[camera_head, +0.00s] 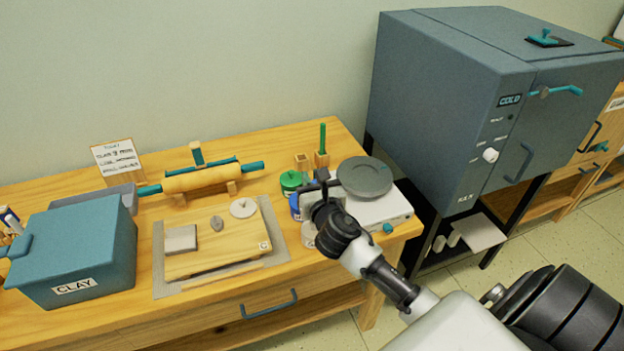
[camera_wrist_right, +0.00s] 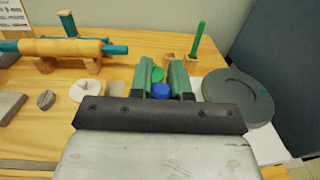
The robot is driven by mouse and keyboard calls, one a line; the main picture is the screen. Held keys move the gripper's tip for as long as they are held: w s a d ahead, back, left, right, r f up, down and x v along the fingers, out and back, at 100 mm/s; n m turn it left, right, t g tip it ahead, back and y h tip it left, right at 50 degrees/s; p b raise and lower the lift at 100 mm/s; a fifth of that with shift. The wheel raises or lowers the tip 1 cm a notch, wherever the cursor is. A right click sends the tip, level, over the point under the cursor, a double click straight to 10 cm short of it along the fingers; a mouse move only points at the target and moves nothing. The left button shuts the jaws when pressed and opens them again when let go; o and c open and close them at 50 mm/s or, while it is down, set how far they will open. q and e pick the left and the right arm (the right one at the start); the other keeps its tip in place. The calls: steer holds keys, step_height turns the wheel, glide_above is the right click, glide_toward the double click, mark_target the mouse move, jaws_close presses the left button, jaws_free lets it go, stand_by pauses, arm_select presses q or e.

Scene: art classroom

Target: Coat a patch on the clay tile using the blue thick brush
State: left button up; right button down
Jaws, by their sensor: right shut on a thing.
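A flat grey square (camera_head: 181,239), apparently the clay tile, lies on the left of the wooden board (camera_head: 215,262). My right gripper (camera_head: 322,186) is at the right of the table, beside the grey wheel. In the right wrist view its two green fingers (camera_wrist_right: 165,78) are closed around a blue round lid-like piece (camera_wrist_right: 161,91). Blue also shows in the head view beside the gripper (camera_head: 296,206), mostly hidden. A green-handled brush (camera_head: 323,139) stands upright in a wooden holder (camera_head: 321,160). I cannot make out a blue thick brush. My left gripper is out of view.
A green-lidded jar (camera_head: 291,180) stands close left of the gripper. A grey wheel (camera_head: 365,178) on a white base is close right. A rolling pin (camera_head: 200,178), blue clay bin (camera_head: 75,245) and kiln (camera_head: 440,105) stand around.

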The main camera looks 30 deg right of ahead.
steer(key=shift+f+b, duration=0.35)
steer(key=shift+f, duration=0.15)
stand_by(0.8)
stand_by(1.4)
step_height(320, 180, up, 7)
steer(key=p, duration=0.8)
stand_by(0.6)
